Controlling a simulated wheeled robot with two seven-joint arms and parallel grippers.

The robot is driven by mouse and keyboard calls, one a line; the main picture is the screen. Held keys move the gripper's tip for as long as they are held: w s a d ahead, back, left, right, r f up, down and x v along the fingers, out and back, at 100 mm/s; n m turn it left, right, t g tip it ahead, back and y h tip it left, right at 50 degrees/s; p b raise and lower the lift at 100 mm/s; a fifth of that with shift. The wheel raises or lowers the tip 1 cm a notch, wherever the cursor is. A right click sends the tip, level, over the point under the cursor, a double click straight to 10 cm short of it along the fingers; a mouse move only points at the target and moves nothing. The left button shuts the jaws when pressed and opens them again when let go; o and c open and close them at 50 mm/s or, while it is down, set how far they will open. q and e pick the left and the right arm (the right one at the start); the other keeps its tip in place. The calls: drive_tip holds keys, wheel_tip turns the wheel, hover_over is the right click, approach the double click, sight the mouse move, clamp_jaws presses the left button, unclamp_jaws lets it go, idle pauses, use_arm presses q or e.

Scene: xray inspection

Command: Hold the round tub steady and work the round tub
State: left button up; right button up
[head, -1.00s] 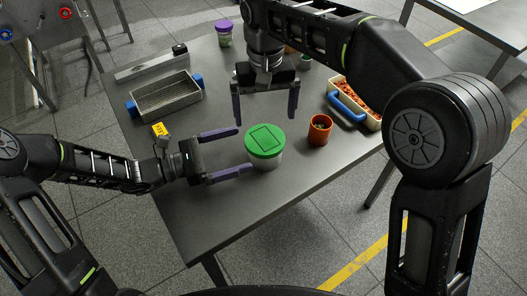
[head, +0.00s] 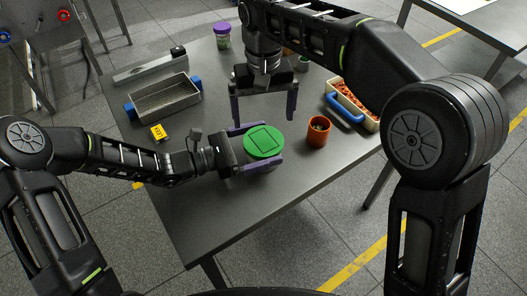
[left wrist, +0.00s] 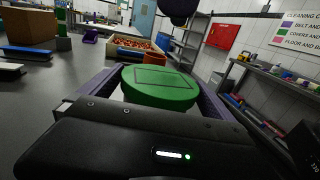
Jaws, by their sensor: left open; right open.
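The round tub has a green lid (head: 264,141) and stands on the grey table; its pale body is mostly hidden by my left gripper. My left gripper (head: 262,147) is open, with one purple finger on the far side of the tub and one on the near side. In the left wrist view the green lid (left wrist: 160,86) sits between the two fingers; whether they touch the tub I cannot tell. My right gripper (head: 263,104) is open and empty, pointing down above the table behind the tub, its fingers spread wide.
An orange cup (head: 318,132) stands right of the tub. A tray of orange pieces with a blue handle (head: 346,107) is farther right. A metal basket (head: 166,98), a yellow tag (head: 159,132) and a purple-lidded jar (head: 222,34) are at the left and back. The table's front is clear.

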use_arm(q)
drive_tip(key=shift+c, duration=0.2)
drive_tip(key=c, duration=1.7)
drive_tip(key=o, duration=1.7)
drive_tip(key=shift+o, duration=0.2)
drive_tip(key=shift+b+v, duration=0.6)
drive_tip(key=shift+v, duration=3.35)
drive_tip(key=shift+r, duration=0.1)
